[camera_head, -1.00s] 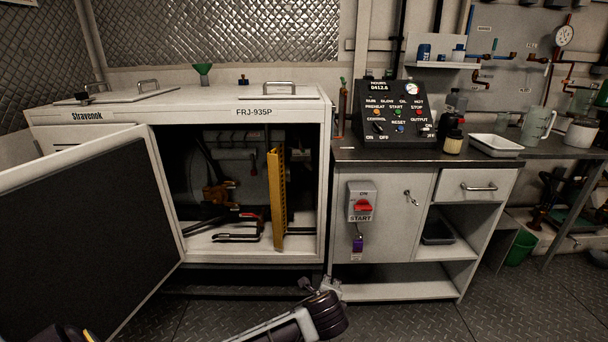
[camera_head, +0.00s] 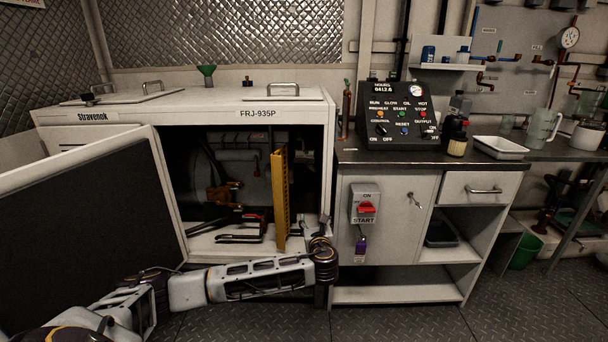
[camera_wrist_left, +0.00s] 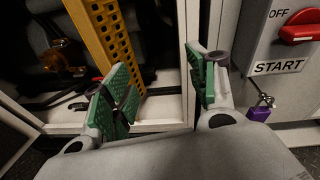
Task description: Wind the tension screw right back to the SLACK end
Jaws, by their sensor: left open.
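The open white cabinet (camera_head: 285,117) marked FRJ-935P holds dark machinery. I cannot make out the tension screw or its SLACK end in either view. A yellow perforated guard (camera_head: 280,200) stands upright in the opening; it also shows in the left wrist view (camera_wrist_left: 104,38). An orange-brown part (camera_head: 222,192) sits deeper inside, left of the guard. My left gripper (camera_head: 322,226) is at the right front edge of the opening, right of the guard. In the left wrist view its green-padded fingers (camera_wrist_left: 162,92) are apart with nothing between them. My right gripper is not in view.
The cabinet door (camera_head: 85,235) swings out at the left. Red-handled tools (camera_head: 242,228) lie on the cabinet floor. A red switch (camera_head: 367,208) and a purple padlock (camera_head: 361,245) are on the bench cupboard just right of my gripper. A control panel (camera_head: 400,112) stands above.

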